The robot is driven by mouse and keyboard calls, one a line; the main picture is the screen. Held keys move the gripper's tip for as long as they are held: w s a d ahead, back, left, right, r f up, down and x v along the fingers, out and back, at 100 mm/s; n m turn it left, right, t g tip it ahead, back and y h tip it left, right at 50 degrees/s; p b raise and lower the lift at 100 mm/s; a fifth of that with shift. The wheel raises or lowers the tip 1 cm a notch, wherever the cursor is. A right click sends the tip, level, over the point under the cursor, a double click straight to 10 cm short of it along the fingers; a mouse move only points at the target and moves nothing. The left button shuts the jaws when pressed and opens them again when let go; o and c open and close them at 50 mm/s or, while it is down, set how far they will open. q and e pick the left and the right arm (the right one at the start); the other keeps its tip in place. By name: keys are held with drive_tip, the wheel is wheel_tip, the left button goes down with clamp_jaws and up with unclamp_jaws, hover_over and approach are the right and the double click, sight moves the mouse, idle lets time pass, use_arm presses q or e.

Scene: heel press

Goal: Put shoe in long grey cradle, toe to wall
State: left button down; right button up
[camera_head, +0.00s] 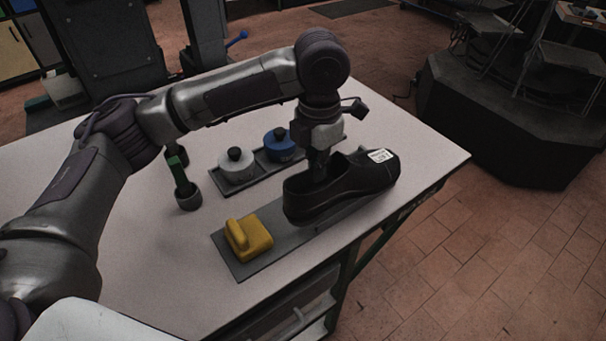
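A black shoe (338,194) with a white label on its upper is over the far part of a long grey cradle (285,245). Its toe points right and its heel faces a yellow block with a raised handle (249,236) at the cradle's near left end. I cannot tell whether the sole touches the cradle. My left gripper (318,172) points down at the shoe's opening; its fingertips are hidden in or behind the shoe, so its grip is unclear. The cradle's far end is hidden by the shoe. My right gripper is not in view.
A second grey tray (213,181) behind holds a white pot (237,168) and a blue pot (279,146), both with black knobs. A green and dark dumbbell-shaped thing (187,194) stands left of it. The white tabletop (160,255) is clear at the near left.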

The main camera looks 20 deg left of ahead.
use_arm(q)
drive_tip(key=a+f, duration=0.1)
drive_tip(key=f, duration=0.1)
drive_tip(key=w+a+f+p, duration=0.1)
drive_tip(key=f, duration=0.1)
drive_tip(key=w+a+f, duration=0.1)
drive_tip(key=a+f, duration=0.1)
drive_tip(key=shift+w+a+p, duration=0.1)
drive_tip(key=shift+w+p, duration=0.1)
drive_tip(key=shift+p, duration=0.2)
drive_tip(key=shift+f, duration=0.45)
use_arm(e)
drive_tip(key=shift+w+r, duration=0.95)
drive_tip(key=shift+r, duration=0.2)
use_arm(q)
drive_tip(key=c, duration=1.8)
unclamp_jaws()
drive_tip(key=shift+f, duration=0.2)
drive_tip(key=o, duration=0.5)
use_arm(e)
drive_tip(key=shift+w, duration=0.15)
